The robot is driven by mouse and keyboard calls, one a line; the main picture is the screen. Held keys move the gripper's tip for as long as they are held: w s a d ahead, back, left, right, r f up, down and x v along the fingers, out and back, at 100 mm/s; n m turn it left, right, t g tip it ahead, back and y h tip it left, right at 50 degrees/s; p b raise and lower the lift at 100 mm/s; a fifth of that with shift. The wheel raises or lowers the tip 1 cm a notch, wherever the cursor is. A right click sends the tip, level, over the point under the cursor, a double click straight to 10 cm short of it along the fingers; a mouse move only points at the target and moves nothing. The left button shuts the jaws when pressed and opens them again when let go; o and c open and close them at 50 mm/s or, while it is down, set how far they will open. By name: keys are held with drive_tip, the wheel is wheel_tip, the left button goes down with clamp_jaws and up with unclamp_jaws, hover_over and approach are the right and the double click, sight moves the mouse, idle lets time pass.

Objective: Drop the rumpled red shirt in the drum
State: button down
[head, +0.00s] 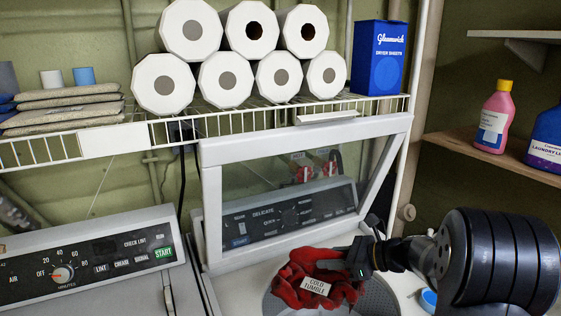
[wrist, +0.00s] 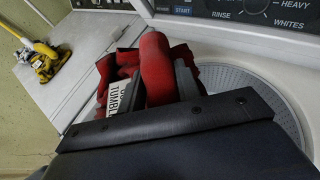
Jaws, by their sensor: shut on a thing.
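The rumpled red shirt (head: 296,285) hangs from my gripper (head: 362,262) in the head view, with a white "COLD TUMBLE" tag facing out. My gripper is shut on the shirt; red cloth bulges between the two fingers in the wrist view (wrist: 157,75). The shirt is over the washer's drum (head: 374,293), whose grey perforated rim shows around it and also in the wrist view (wrist: 285,108). The washer lid (head: 207,205) stands open behind, with a glass window. The shirt hides much of the drum opening, and I cannot tell its exact height above it.
A dryer (head: 90,245) with a dial panel stands at the left. A wire shelf (head: 240,123) above holds paper rolls, folded sacks and a blue dryer sheets box (head: 378,58). Pink (head: 494,115) and blue (head: 546,140) bottles stand on the right shelf. A blue round item (head: 428,299) lies right of the drum.

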drive_tip(key=shift+w+a+m+t+h, duration=0.5)
drive_tip(key=shift+w+m+t, duration=0.1)
drive_tip(key=shift+m+t, duration=0.45)
drive_tip(key=shift+w+f+m+t+h, duration=0.15)
drive_tip(key=shift+w+m+t+h, duration=0.05)
drive_tip(key=shift+m+t+h, duration=0.3)
drive_tip(key=shift+d+f+m+t+h, duration=0.25)
drive_tip(key=shift+f+m+t+h, duration=0.35)
drive_tip(key=shift+m+t+h, duration=0.3)
drive_tip(key=shift+s+d+f+m+t+h, duration=0.15)
drive_tip(key=shift+d+f+m+t+h, duration=0.1)
drive_tip(key=shift+f+m+h, duration=0.25)
drive_tip(key=shift+s+d+f+m+t+h, duration=0.1)
drive_tip(key=shift+d+f+m+t+h, duration=0.15)
drive_tip(key=shift+f+m, duration=0.3)
drive_tip(key=shift+s+d+f+m+t+h, duration=0.25)
drive_tip(key=shift+s+f+m+h, duration=0.2)
drive_tip(key=shift+f, duration=0.2)
drive_tip(key=shift+s+d+f+m+t+h, duration=0.1)
drive_tip(key=shift+s+d+f+m+h, duration=0.3)
drive_tip(key=shift+f, duration=0.2)
drive_tip(key=shift+s+d+f+m+t+h, duration=0.2)
drive_tip(key=shift+s+f+m+h, duration=0.15)
drive_tip(key=shift+s+f+h, duration=0.25)
drive_tip(key=shift+w, duration=0.1)
